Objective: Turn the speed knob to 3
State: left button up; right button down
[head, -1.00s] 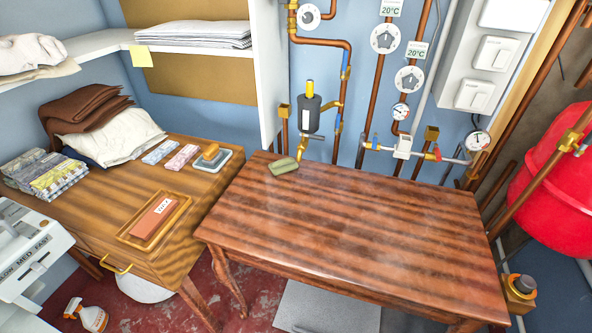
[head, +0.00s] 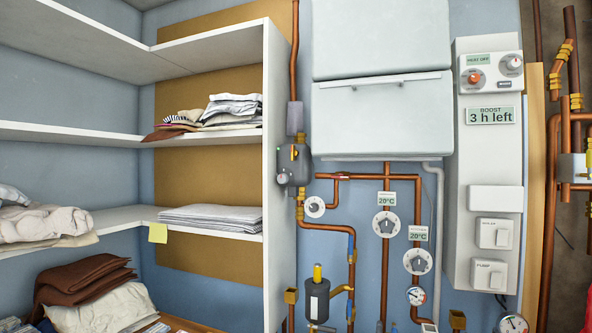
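No knob marked as a speed knob can be made out in the head view. The dials in sight are an upper white dial (head: 386,224) under a 20°C label, a lower white dial (head: 417,261) under another 20°C label, and a small white dial (head: 315,207) to their left on the copper pipework. A control panel (head: 490,75) at the upper right carries an orange knob (head: 474,77) and a white knob (head: 513,64); their fine markings are too small to read. Neither of my grippers is in view.
A white wall cabinet (head: 381,115) hangs above the pipes. Shelves (head: 205,50) with folded linen (head: 212,218) fill the left. Brown cloth (head: 82,283) lies at lower left.

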aim_at(283, 179)
jog(key=j+z, duration=0.15)
jog(key=z, duration=0.25)
jog(key=i+j+z, duration=0.1)
jog(key=z, duration=0.35)
jog(key=j+z, duration=0.4)
jog(key=l, duration=0.1)
